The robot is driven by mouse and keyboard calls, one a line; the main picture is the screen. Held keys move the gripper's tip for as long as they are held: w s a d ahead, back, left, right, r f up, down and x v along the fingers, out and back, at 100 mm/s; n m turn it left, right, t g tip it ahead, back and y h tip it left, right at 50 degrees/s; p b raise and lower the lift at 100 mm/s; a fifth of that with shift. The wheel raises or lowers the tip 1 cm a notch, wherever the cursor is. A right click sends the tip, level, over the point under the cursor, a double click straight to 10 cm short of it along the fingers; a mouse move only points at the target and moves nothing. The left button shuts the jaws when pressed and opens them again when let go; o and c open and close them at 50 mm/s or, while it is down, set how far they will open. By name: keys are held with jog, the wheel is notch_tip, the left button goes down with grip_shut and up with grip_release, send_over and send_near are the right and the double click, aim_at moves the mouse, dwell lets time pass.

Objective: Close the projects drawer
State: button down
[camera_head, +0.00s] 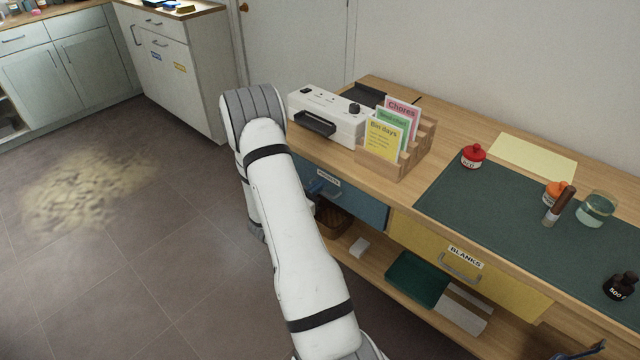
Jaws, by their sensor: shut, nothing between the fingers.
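The projects drawer (365,208) has a blue front under the left part of the wooden desk. Its white label (329,178) is partly covered by my arm. Its front looks close to the desk edge; no open interior shows, but I cannot tell whether a small gap remains. A bluish handle shape (318,188) shows below the label, close beside my arm. My white arm reaches up from the bottom and bends down at the drawer's left side. The arm hides the drawer's left part and my gripper, so I cannot see whether the fingers touch the front.
The yellow blanks drawer (430,243) sits to the right. A white device (330,117) and card holder (405,150) stand on the desk above. A lower shelf holds a brown basket (335,220) and a green box (417,278).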

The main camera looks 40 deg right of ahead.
jog(key=s+a, duration=0.1)
jog(key=a, duration=1.1)
jog(key=s+a+r+m+g+y+p, duration=0.2)
jog(key=s+r+m+g+y+p, duration=0.15)
jog(key=s+r+m, duration=0.4)
jog(key=s+a+r+m+g+y+p, duration=0.2)
jog(key=s+r+m+g+y, duration=0.15)
jog(key=r, duration=0.65)
jog(key=s+a+r+m+t+y+p, duration=0.3)
jog(key=a+r+m+y, duration=0.1)
jog(key=a+r, duration=0.3)
jog(key=s+a+r+m+t+y+p, duration=0.3)
jog(key=a+r+y, duration=0.3)
jog(key=a+r, duration=0.2)
jog(key=shift+s+a+m+t+y+p, duration=0.45)
jog(key=shift+s+a+m, duration=0.25)
jog(key=shift+a, duration=0.45)
